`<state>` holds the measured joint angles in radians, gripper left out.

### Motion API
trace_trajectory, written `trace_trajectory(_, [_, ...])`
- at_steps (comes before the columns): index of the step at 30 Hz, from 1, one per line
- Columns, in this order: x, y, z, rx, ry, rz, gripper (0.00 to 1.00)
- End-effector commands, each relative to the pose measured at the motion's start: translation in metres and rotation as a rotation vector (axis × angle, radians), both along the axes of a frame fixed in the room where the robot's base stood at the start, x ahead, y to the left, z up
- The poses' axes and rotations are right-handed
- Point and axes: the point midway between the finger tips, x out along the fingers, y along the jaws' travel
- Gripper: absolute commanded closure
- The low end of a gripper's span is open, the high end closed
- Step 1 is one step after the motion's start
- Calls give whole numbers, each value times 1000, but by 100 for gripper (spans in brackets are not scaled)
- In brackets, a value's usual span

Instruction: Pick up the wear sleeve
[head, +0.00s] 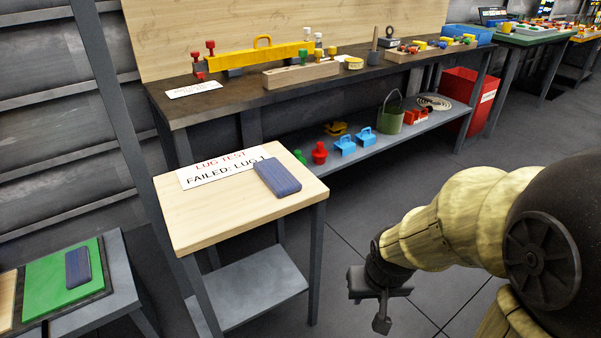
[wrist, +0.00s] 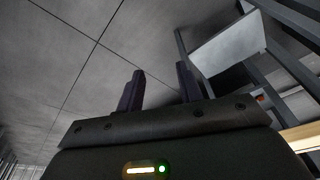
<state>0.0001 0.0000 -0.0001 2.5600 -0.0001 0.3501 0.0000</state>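I cannot tell for sure which thing is the wear sleeve. A dark blue ribbed block (head: 277,178) lies flat on the small wooden-topped table (head: 205,238). It lies beside a white sign (head: 228,166) reading "LUG TEST FAILED: LUG 1". My gripper (head: 381,312) hangs over the floor to the right of the small table, apart from everything. The wrist view shows its two fingers (wrist: 160,88) spread with nothing between them.
The long dark bench (head: 240,88) holds a yellow beam (head: 258,58) and wooden racks. Its lower shelf (head: 385,136) carries blue and red pieces and a green bucket (head: 391,118). A red bin (head: 456,98) stands right. Another blue block (head: 77,268) lies on a green mat, left.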

Motion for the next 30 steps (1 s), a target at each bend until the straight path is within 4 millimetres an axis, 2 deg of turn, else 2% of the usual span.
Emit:
trace_trajectory(12, [0, 0, 0, 0, 0, 0, 64])
trace_trajectory(17, [4, 0, 3, -4, -13, 9, 34])
trace_trajectory(21, [24, 2, 13, -19, -76, 58, 7])
trace_trajectory(26, [64, 11, 32, -30, -221, 168, 6])
trace_trajectory(30, [99, 30, 51, -9, -375, 276, 6])
